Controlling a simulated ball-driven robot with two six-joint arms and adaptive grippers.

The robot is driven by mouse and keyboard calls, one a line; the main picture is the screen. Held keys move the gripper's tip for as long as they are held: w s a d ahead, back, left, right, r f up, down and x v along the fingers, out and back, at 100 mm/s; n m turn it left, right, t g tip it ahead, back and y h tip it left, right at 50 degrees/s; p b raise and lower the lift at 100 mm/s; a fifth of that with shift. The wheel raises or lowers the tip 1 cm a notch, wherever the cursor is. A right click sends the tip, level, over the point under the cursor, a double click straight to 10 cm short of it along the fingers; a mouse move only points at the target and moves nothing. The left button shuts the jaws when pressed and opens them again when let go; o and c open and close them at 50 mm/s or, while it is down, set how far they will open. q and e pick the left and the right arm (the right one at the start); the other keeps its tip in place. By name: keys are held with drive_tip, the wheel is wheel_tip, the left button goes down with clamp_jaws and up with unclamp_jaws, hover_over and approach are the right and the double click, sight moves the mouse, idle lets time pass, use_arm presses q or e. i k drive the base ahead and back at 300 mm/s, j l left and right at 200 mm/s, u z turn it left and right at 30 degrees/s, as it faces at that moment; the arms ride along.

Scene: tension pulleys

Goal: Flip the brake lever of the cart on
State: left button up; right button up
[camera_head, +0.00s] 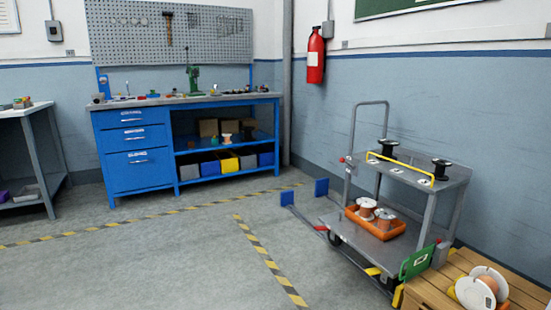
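The grey cart (350,236) stands at the right, near the blue wall, with an upright tubular handle at its left end. Its upper shelf carries black spools (441,169) and a yellow bar (405,168). An orange tray (376,229) with copper-coloured spools sits on its lower deck. A small red part (320,228) and a yellow part (372,271) show low by the wheels. I cannot tell which of these, if either, is the brake lever, or its position. Neither of my grippers is in view.
A wooden pallet (428,291) with white-flanged spools and a green plate (418,261) adjoin the cart's near end. Blue square pads (321,187) stand low beyond its left end. A blue workbench (135,145) stands at the back. The floor left of the cart, with striped tape, is clear.

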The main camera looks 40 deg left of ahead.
sight(342, 160)
drive_tip(key=u, duration=0.9)
drive_tip(key=i+j, duration=0.15)
drive_tip(key=i, duration=1.55)
drive_tip(key=i+j+u, duration=0.15)
drive_tip(key=i, duration=1.6)
